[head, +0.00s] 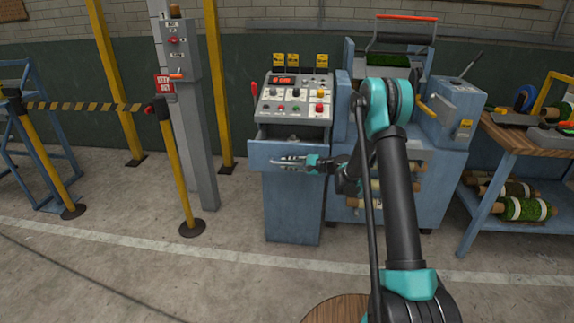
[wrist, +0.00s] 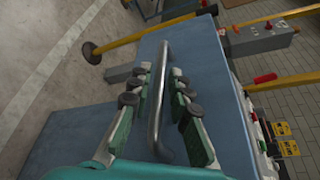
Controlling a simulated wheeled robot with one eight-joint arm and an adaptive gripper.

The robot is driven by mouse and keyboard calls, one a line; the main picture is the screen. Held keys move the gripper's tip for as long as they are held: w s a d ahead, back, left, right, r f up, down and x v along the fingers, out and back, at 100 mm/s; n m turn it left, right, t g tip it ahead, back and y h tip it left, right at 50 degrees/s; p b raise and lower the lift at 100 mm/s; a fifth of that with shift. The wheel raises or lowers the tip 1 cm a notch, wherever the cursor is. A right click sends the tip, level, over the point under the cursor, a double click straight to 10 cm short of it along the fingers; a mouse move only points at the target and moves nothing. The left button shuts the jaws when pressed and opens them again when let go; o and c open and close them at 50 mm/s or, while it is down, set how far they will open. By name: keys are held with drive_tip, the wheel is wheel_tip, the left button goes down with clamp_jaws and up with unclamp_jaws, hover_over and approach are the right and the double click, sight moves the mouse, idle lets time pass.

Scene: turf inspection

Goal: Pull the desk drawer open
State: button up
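The desk drawer (head: 259,153) is a blue box front under the sloped control panel of a narrow blue desk (head: 291,210). It stands partly out, with a strip of its dark inside and a small object showing above the front. Its handle (wrist: 157,100) is a grey metal bar, seen lengthwise in the wrist view. My gripper (head: 276,161) is at the drawer front. In the wrist view my gripper (wrist: 160,74) has one padded finger on each side of the bar, with gaps showing between fingers and bar. Whether the bar lies fully between the fingertips is hard to tell.
The control panel (head: 295,104) has buttons and a red lever. A blue machine (head: 438,165) stands right of the desk, behind my arm. A grey post (head: 196,150) and yellow barrier post (head: 175,165) stand left. The floor in front of the desk is clear.

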drive_tip(key=v, duration=1.1)
drive_tip(key=shift+d, duration=0.15)
drive_tip(key=shift+s+r, duration=0.1)
drive_tip(key=s+d+r+n+g+h, duration=0.1)
drive_tip(key=s+d+n+h, duration=0.15)
drive_tip(key=s, duration=0.55)
drive_tip(key=s+d+r+n+h, duration=0.2)
drive_tip(key=s+h, duration=0.2)
drive_tip(key=s, duration=0.4)
drive_tip(key=s+d+f+n+h, duration=0.1)
drive_tip(key=s+d+n+h, duration=0.1)
drive_tip(key=s+d, duration=0.2)
drive_tip(key=s+d+f+n+h, duration=0.1)
drive_tip(key=s+d, duration=0.4)
drive_tip(key=s, duration=0.6)
drive_tip(key=s+d+f+n+h, duration=0.2)
drive_tip(key=s+d+n+h, duration=0.1)
drive_tip(key=s, duration=0.5)
drive_tip(key=shift+d+h, duration=0.8)
drive_tip(key=shift+h, duration=0.25)
